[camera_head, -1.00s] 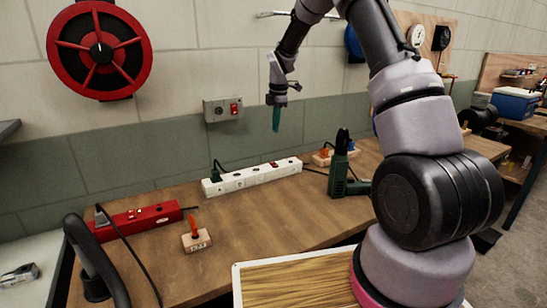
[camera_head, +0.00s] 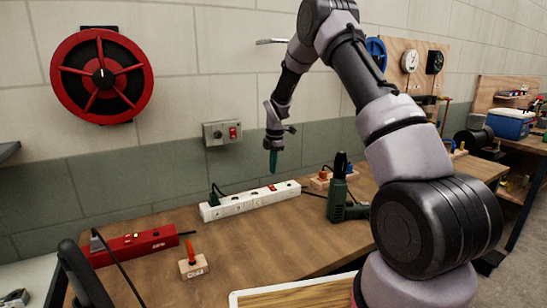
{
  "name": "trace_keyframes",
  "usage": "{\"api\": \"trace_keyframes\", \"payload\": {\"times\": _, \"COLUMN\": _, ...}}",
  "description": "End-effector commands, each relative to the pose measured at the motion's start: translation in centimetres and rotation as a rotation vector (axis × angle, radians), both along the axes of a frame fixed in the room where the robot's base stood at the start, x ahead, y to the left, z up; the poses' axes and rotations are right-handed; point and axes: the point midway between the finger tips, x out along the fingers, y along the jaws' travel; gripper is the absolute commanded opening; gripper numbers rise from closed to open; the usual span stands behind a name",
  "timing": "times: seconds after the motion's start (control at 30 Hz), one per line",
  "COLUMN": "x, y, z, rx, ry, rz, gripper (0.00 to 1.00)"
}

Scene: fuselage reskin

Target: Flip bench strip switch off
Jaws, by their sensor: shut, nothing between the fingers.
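The white bench power strip (camera_head: 250,201) lies on the wooden bench, with a dark green plug in its left end. A small red rocker switch (camera_head: 271,188) shows near the strip's right end; its on or off position is too small to tell. My gripper (camera_head: 273,162) points down with its green fingers shut and empty. In the picture it stands just above the red switch, with a visible gap between the fingertips and the strip.
A green drill-like tool (camera_head: 340,195) stands right of the strip.

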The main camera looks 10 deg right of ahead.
Motion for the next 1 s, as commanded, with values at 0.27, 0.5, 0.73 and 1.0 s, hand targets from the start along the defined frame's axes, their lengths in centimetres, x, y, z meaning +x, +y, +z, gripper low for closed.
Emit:
{"api": "trace_keyframes", "payload": {"times": 0.27, "x": 0.5, "y": 0.2, "z": -4.8, "rx": -0.001, "ry": 0.002, "rz": 0.001, "gripper": 0.00}}
{"api": "trace_keyframes", "payload": {"times": 0.5, "x": 0.7, "y": 0.2, "z": -6.2, "rx": 0.000, "ry": 0.000, "rz": 0.000, "gripper": 0.00}}
{"api": "trace_keyframes", "payload": {"times": 0.73, "x": 0.7, "y": 0.2, "z": -6.2, "rx": 0.000, "ry": -0.001, "rz": 0.000, "gripper": 0.00}}
{"api": "trace_keyframes", "payload": {"times": 1.0, "x": 0.9, "y": 0.3, "z": -6.8, "rx": 0.000, "ry": 0.001, "rz": 0.001, "gripper": 0.00}}
